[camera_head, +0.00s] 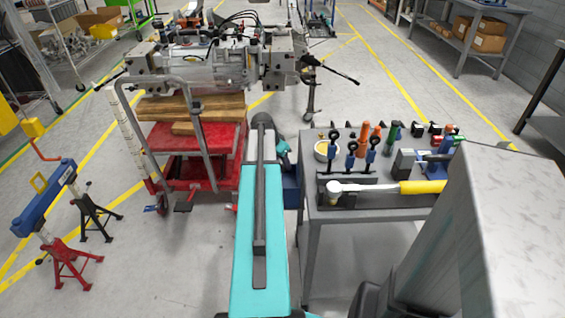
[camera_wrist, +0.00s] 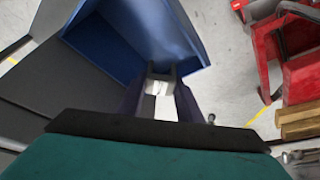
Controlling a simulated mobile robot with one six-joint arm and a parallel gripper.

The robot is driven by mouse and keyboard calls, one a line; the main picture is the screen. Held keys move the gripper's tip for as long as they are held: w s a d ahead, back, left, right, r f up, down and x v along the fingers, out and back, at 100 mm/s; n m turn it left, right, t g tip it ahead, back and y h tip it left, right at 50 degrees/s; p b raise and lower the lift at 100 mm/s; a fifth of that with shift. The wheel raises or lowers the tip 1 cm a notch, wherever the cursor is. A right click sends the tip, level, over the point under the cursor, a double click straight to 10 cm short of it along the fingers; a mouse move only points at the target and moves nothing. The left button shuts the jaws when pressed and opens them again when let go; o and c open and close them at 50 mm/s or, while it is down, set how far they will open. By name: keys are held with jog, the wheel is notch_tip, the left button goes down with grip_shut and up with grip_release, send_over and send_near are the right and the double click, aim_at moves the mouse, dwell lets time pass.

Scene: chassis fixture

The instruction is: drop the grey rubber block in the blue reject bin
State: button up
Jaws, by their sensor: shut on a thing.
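The blue reject bin (camera_wrist: 182,32) fills the top middle of the wrist view, its open inside partly in sight. In the head view a piece of the bin (camera_head: 291,190) shows between my teal arm and the grey table. My gripper (camera_wrist: 161,78) is in the wrist view, its fingers in front of the bin's near part. A small dark grey piece (camera_wrist: 162,71) spans the fingertips and looks like the grey rubber block, held shut between them. I cannot tell the height of the block over the bin. My arm hides the fingertips in the head view.
The grey work table (camera_head: 325,212) with tools and fittings stands right of the bin. A red lift cart (camera_head: 195,139) carrying wooden blocks and a metal unit stands on the left.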

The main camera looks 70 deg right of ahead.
jog(key=o, duration=1.4)
jog(key=shift+c, duration=0.2)
jog(key=shift+r, duration=0.1)
jog(key=v, duration=1.3)
jog(key=shift+r, duration=0.3)
jog(key=shift+a, duration=0.1)
